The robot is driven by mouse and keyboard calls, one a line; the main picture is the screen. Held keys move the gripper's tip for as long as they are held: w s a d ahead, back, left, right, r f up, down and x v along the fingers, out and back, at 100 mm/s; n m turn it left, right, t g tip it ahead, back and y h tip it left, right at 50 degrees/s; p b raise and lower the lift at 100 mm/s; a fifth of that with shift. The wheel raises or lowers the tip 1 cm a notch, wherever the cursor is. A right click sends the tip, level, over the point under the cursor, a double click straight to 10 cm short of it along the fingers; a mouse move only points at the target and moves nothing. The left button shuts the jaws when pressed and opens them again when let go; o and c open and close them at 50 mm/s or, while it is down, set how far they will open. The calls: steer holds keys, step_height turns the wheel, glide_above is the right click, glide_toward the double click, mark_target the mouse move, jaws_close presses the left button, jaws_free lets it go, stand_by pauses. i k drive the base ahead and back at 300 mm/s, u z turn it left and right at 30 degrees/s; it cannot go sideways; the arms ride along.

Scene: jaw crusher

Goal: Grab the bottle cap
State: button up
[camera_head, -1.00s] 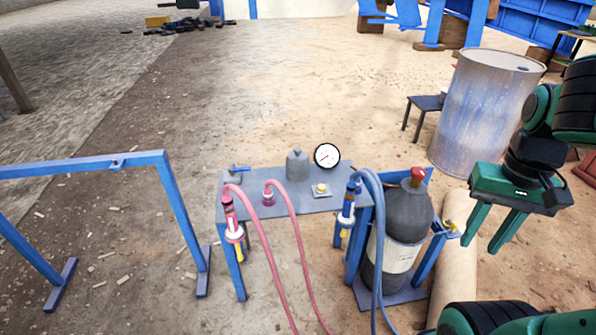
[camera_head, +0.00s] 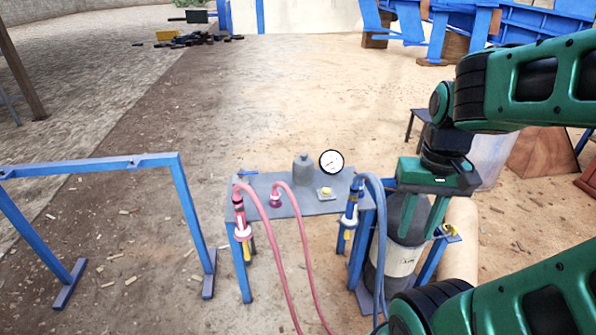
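The dark grey gas bottle (camera_head: 397,262) with a pale label stands upright in a blue stand at the right end of the small table. Its red cap is hidden now behind my gripper. My gripper (camera_head: 417,232) points down in front of or over the bottle's top, with its green fingers apart. I cannot tell how far its fingers are from the cap, or whether they touch the bottle.
The blue-legged table (camera_head: 300,204) holds a round gauge (camera_head: 331,162), a small grey bottle (camera_head: 303,170) and a yellow button (camera_head: 326,191). Red hoses (camera_head: 283,275) and a blue hose (camera_head: 378,225) hang in front. A blue frame (camera_head: 95,166) stands left. Open ground lies behind.

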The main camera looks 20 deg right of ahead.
mark_target(303, 165)
steer(key=u, duration=0.05)
steer(key=i, duration=1)
steer(key=z, duration=0.05)
